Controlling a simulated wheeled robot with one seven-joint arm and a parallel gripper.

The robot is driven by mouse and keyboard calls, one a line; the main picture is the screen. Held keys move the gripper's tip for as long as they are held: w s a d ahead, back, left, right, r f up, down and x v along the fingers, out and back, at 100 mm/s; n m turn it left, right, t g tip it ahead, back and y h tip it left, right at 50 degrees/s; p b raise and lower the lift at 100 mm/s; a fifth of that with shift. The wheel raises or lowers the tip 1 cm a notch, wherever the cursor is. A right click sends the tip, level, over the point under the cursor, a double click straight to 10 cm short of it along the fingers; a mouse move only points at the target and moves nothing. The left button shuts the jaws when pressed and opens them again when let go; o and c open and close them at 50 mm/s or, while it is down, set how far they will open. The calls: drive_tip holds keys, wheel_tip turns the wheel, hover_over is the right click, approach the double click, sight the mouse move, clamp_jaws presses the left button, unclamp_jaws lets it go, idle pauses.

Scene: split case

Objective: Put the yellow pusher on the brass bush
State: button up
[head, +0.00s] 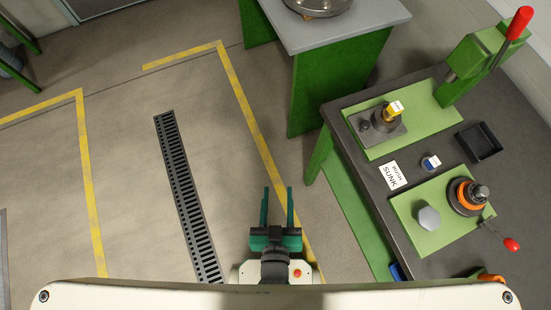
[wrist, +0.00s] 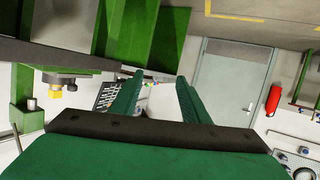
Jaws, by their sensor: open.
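The yellow pusher (head: 390,115), as I take it, is a small yellow piece with a white tag on top. It stands on a grey block on the upper green plate of the dark bench; a yellow piece also shows in the upside-down wrist view (wrist: 54,93). I cannot pick out the brass bush for certain; the pusher or its tag may hide it. My gripper (head: 277,190) is open and empty, over the floor left of the bench and well apart from the pusher. Its two green fingers (wrist: 158,85) show spread in the wrist view.
A red-handled press (head: 472,60) stands at the bench's back. A SUNK card (head: 391,175), a blue-and-white piece (head: 431,162) and a black tray (head: 480,142) lie mid-bench. The lower green plate (head: 408,213) bears an orange-ringed fixture and red-knobbed lever. Floor left is clear.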

drive_tip(key=s+r+t, duration=0.1)
drive_tip(key=s+r, duration=0.2)
drive_tip(key=s, duration=0.4)
drive_tip(key=shift+a+r+m+y, duration=0.2)
drive_tip(key=shift+a+m+y, duration=0.1)
